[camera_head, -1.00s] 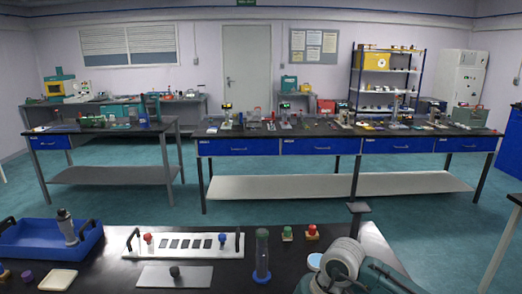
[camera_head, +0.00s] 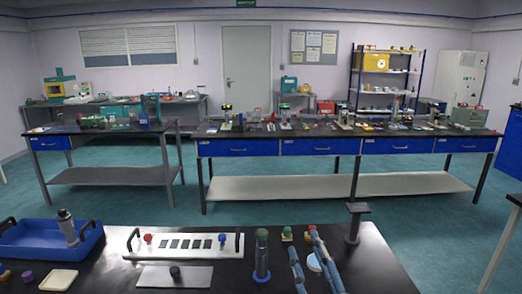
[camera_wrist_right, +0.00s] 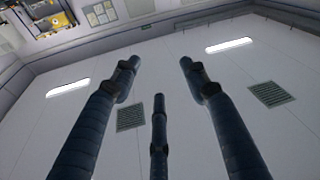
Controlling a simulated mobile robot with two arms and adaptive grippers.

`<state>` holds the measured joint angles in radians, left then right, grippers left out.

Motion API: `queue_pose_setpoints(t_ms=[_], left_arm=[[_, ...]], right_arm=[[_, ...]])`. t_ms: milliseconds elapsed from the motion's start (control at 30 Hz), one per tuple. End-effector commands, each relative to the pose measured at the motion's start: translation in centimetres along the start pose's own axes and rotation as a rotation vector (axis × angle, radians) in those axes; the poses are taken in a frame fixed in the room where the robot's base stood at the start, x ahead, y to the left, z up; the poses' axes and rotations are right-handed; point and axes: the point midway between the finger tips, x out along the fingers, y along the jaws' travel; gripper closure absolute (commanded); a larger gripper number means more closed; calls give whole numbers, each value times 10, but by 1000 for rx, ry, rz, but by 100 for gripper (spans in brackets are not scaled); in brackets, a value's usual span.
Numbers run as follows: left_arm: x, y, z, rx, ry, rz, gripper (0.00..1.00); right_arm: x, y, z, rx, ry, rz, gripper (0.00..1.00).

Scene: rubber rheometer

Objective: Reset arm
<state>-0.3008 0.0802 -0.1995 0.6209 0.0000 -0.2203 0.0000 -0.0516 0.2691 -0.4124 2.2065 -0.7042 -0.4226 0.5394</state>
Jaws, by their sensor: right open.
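My right gripper (camera_head: 304,243) stands at the front of the black bench, right of a clear cylinder (camera_head: 262,255). Its blue-grey fingers point upward. In the right wrist view the gripper (camera_wrist_right: 158,76) is open, with its three fingers spread and nothing between them. Beyond the fingers this view shows the ceiling. My right arm is mostly below the head view's lower edge. My left gripper is not in view.
The black bench (camera_head: 375,265) holds a blue tray (camera_head: 30,241) with a grey bottle (camera_head: 67,227), a white plate (camera_head: 185,244) with dark slots, and small knobs. A dark post (camera_head: 354,222) stands right of my gripper.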

Motion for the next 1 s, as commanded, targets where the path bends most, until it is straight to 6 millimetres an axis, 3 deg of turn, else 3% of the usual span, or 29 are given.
queue_pose_setpoints(t_ms=[33, 167, 200, 333, 533, 800, 900, 1000], left_arm=[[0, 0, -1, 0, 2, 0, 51], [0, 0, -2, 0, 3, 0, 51], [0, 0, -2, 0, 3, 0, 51], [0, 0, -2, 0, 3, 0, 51], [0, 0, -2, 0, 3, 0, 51], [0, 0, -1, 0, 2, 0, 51], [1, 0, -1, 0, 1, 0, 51], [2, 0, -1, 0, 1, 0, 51]], right_arm=[[-15, 12, 35, 35, -127, 44, 56], [-68, 28, 119, 94, -452, 107, 56], [-88, 29, 142, 109, -552, 112, 56], [-160, 20, 199, 150, -844, 88, 56], [-249, -3, 237, 190, -1143, 3, 56], [-338, -30, 248, 227, -1400, -127, 56], [-363, -40, 250, 237, -1471, -175, 56], [-360, -48, 282, 234, -1477, -175, 56]])
